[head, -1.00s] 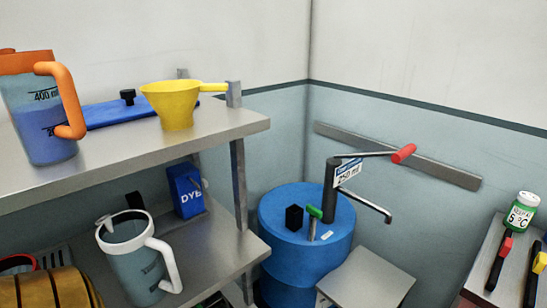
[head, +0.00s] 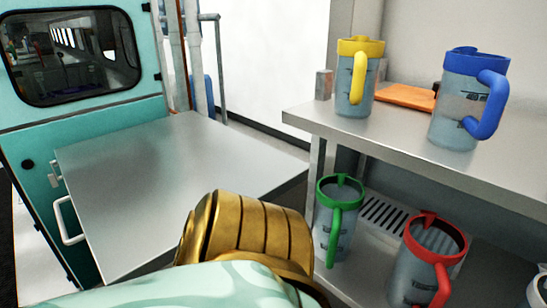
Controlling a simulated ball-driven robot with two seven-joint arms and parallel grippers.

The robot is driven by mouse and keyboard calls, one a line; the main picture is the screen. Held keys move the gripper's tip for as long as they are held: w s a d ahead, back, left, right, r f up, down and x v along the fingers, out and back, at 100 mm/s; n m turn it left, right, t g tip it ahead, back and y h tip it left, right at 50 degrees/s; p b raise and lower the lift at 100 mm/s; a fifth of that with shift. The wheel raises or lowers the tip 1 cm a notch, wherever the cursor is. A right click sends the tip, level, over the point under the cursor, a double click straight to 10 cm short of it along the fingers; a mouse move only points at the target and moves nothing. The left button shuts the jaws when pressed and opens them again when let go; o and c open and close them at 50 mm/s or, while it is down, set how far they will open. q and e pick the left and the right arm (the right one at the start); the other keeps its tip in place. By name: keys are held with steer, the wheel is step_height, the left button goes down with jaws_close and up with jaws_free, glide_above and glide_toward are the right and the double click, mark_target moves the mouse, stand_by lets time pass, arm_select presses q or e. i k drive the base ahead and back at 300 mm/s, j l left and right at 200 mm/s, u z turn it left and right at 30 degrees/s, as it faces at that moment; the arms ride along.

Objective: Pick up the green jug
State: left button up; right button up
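The green jug (head: 335,237) is a clear grey measuring jug with a green rim and green handle. It stands upright on the lower shelf (head: 372,285) of the metal rack, near the shelf's left end. A part of my own arm, gold and pale green, fills the bottom centre of the head view and comes close to the jug's lower left side in the picture. Whether they touch cannot be told. Neither of my grippers shows in the view.
A red jug (head: 425,268) stands right of the green one. The upper shelf (head: 400,135) holds a yellow jug (head: 356,80), a blue jug (head: 465,105) and an orange item (head: 408,97). A bare metal surface (head: 165,180) lies left, before a teal windowed door (head: 85,120).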

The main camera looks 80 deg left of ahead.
mark_target(340, 198)
steer(key=u, duration=2.1)
steer(key=k, duration=0.35)
